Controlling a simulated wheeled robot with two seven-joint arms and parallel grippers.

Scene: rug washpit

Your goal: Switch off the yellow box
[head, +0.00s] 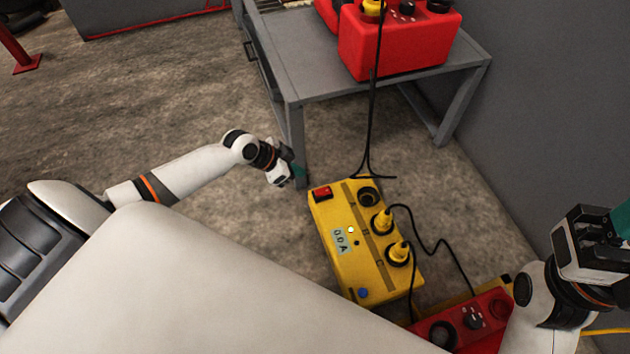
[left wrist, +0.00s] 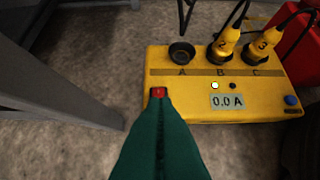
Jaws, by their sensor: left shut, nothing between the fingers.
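The yellow box (head: 347,272) stands on the floor at the centre of the head view. It also shows in the left wrist view (left wrist: 265,90). It has a red switch (head: 322,193) at one corner, a display reading 0.0 A (left wrist: 227,102), a pale lit dot, a blue button (left wrist: 291,100) and sockets A, B, C. Yellow plugs sit in B and C; A is empty. My left gripper (head: 299,172) is shut and empty beside the switch end. In the left wrist view its green fingers point at the switch (left wrist: 158,93), partly covering it; contact cannot be told. My right gripper (head: 615,222) is at the right edge.
A grey table (head: 315,82) with a red box (head: 395,45) on it stands behind, its leg close to my left gripper. Another red box (head: 470,322) is on the floor at front right. Black cables run from the plugs. Open floor lies to the left.

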